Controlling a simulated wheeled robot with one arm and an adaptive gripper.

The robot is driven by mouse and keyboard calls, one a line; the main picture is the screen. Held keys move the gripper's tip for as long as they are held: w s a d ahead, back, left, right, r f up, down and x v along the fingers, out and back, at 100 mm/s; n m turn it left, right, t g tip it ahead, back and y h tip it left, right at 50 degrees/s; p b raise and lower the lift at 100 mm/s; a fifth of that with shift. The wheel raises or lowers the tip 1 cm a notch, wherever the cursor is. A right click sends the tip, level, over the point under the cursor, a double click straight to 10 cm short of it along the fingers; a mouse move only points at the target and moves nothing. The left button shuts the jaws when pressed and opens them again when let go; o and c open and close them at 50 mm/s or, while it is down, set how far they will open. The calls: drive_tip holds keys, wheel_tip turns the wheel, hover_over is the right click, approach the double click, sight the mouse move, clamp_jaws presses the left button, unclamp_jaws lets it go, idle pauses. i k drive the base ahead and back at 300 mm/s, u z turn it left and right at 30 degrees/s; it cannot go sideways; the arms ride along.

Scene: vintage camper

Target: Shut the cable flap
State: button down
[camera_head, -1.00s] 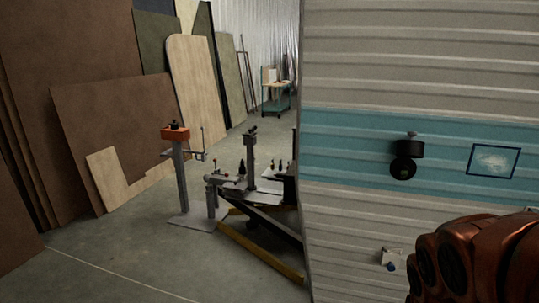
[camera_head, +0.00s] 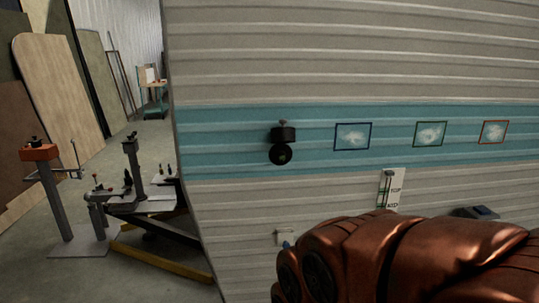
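I cannot tell for sure which fitting is the cable flap. A small white fitting (camera_head: 285,236) with a bluish part sits low on the camper's side wall, just left of my copper-coloured arm. Whether either is open or shut is too small to tell. My arm fills the lower right; my gripper is not in view.
A hitch frame (camera_head: 150,200) and orange-topped post (camera_head: 40,152) stand left on open floor.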

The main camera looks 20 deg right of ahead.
sight(282, 135)
drive_tip(key=z, duration=0.55)
drive_tip(key=i, duration=1)
drive_tip(key=z, duration=0.05)
